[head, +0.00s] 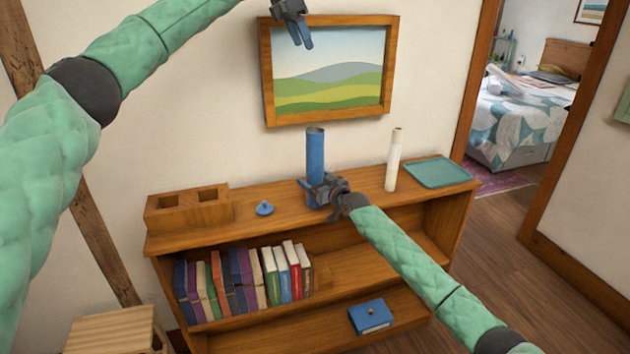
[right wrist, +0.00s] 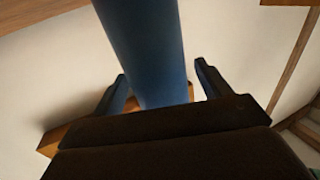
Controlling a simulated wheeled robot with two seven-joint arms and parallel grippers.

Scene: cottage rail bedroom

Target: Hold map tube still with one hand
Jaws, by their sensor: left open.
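The map tube (head: 315,152) is a blue cylinder standing upright on top of the wooden bookcase; it also fills the upper middle of the right wrist view (right wrist: 145,45). My right gripper (head: 316,187) is at the tube's lower part. In the right wrist view its two fingers (right wrist: 160,88) flank the tube, one on each side; whether both press on it is unclear. A blue lid with a knob (head: 264,208) lies on the bookcase top, left of the tube. My left gripper (head: 300,38) is open and empty, high in front of the framed picture.
On the bookcase top (head: 280,225) are a wooden two-hole holder (head: 189,209) at left, a white roll (head: 394,160) standing at right, and a teal tray (head: 436,172). Books and a blue box (head: 371,316) sit below. A landscape picture (head: 330,88) hangs above.

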